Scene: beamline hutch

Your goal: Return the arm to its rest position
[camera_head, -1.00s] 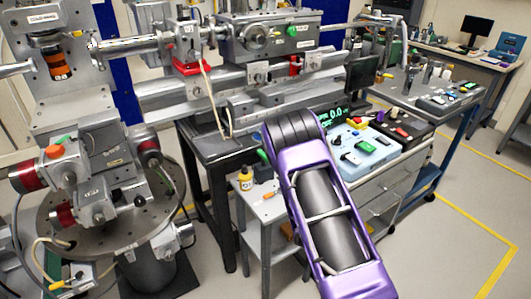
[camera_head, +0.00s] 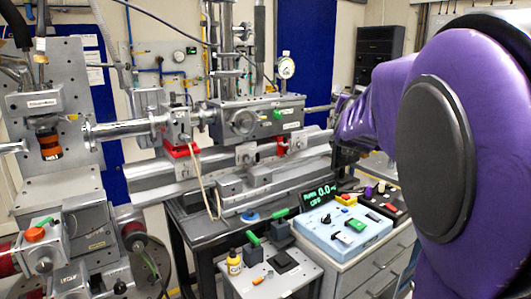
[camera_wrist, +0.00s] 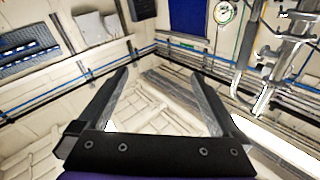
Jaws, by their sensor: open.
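My purple arm (camera_head: 440,130) fills the right side of the head view, close to the camera. Its far end reaches left toward the beamline equipment, and I cannot make out the fingers there. In the wrist view my gripper (camera_wrist: 160,75) is open, its two grey fingers well apart with nothing between them. Beyond the fingers are a pale wall and pipes, with no object close to the fingertips.
A control box (camera_head: 343,230) stands on a drawer cabinet beneath my arm. The steel beamline (camera_head: 250,118) spans the middle. A blue panel (camera_wrist: 203,17) shows on the wall.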

